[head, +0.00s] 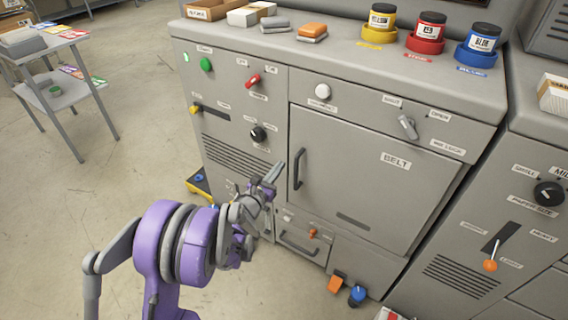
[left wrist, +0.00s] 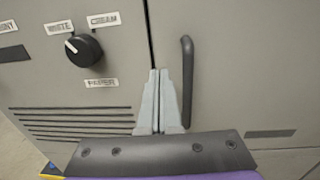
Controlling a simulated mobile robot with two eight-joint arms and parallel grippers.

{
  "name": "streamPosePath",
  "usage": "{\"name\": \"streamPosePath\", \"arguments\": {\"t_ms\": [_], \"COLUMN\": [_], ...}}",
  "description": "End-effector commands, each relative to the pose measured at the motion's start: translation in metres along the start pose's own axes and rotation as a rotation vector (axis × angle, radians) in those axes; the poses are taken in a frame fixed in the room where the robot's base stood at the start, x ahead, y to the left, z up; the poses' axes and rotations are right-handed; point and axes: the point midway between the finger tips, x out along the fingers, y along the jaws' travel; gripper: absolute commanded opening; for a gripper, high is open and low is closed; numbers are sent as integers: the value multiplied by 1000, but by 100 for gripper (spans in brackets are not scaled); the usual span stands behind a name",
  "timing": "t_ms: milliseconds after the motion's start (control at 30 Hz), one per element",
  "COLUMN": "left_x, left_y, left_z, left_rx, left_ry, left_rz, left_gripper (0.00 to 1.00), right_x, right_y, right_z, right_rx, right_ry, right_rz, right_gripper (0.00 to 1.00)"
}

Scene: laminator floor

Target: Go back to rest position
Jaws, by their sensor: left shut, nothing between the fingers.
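My left gripper (head: 275,172) is at the end of my purple and grey arm in the head view, in front of the grey laminator cabinet (head: 240,125). It also shows in the left wrist view (left wrist: 158,75), with its two grey fingers together and empty. The fingertips are near the seam left of the belt door (head: 370,175), beside its dark handle (head: 299,168), and not around it. I cannot tell whether the tips touch the panel. My right gripper does not show.
Several knobs and a black dial (head: 258,134) are on the cabinet front. Yellow, red and blue jars (head: 430,32) stand on top. An orange pedal (head: 337,282) and a blue one (head: 357,295) are low at the front.

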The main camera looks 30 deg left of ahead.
Motion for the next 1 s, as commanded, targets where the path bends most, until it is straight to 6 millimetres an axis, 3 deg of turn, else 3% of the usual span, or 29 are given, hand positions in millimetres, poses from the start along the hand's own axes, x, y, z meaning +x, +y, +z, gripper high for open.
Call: {"name": "streamPosePath", "arguments": {"t_ms": [100,300,500,733,867,1000], "left_x": [-31,-66,-80,-81,-81,-92], "left_y": [3,6,7,6,4,-4], "left_z": [2,1,0,3,18,36], "left_rx": [2,2,1,-24,-226,-674], "left_ry": [0,1,2,4,17,45], "left_rz": [3,3,3,10,75,226], "left_gripper": [0,0,0,0,0,0], "right_x": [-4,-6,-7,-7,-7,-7], "right_y": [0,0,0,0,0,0], "right_z": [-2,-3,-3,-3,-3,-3], "right_rx": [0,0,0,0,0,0], "right_ry": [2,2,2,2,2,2], "right_rz": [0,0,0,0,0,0], "right_gripper": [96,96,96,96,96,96]}}
